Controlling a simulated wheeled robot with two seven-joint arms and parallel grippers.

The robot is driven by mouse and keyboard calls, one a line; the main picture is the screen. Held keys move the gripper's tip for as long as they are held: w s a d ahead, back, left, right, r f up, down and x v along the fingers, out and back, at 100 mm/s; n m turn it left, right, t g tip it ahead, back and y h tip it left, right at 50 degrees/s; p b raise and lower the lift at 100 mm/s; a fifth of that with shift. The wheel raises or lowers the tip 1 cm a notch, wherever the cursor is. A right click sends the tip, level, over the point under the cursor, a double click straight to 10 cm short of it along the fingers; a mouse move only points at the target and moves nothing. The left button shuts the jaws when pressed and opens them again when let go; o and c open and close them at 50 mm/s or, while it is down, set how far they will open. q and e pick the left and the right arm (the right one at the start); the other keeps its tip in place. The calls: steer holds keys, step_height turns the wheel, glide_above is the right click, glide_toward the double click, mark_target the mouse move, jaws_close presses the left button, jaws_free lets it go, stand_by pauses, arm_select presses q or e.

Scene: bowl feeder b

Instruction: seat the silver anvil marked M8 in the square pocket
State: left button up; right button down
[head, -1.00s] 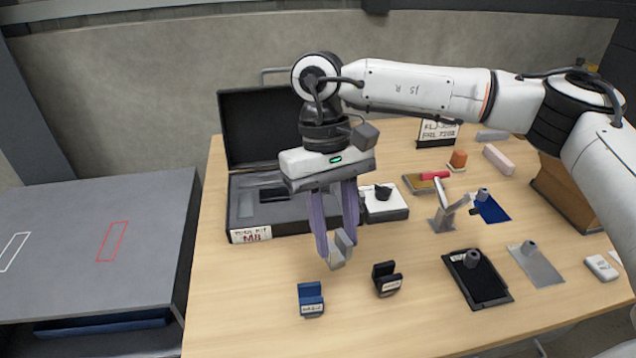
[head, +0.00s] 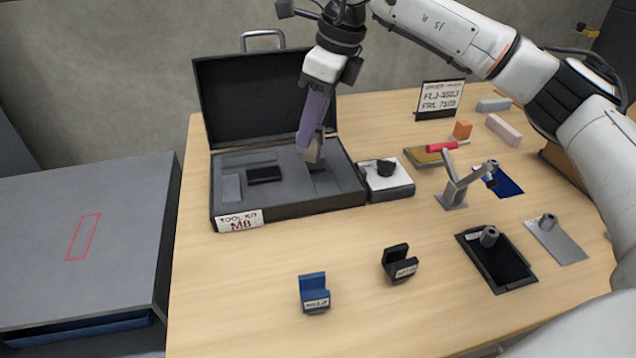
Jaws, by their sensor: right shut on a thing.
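My right gripper (head: 312,142) is shut on the silver anvil (head: 312,154), a small grey block at its fingertips. The anvil is over the right part of the open tool kit case (head: 290,213), whose front label reads M8. A dark cutout (head: 320,187) in the grey insert shows just below the anvil. Its full shape is partly hidden, and I cannot tell whether the anvil touches the insert. Any marking on the anvil is too small to read. My left gripper is out of view.
A blue anvil-like block (head: 314,292) and a black one (head: 399,263) stand on the table in front. The raised lid (head: 250,110) stands behind. The front-left table is clear.

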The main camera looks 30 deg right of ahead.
mark_target(319, 132)
steer(key=w+d+r+m+h+b, duration=0.1)
steer(key=w+d+m+h+b, duration=0.2)
steer(key=m, duration=0.8)
steer(key=shift+t, duration=0.3)
steer(key=x, duration=0.5)
steer(key=shift+s+f+p, duration=0.3)
steer(key=shift+f+p, duration=0.05)
steer(key=shift+f, duration=0.1)
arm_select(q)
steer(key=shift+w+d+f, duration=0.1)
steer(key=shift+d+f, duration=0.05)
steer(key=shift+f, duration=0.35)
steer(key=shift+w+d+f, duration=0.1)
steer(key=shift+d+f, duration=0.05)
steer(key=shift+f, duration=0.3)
arm_select(e)
steer(key=shift+f, duration=1.95)
steer(key=shift+f, duration=0.1)
steer(key=c, duration=1.3)
jaws_free()
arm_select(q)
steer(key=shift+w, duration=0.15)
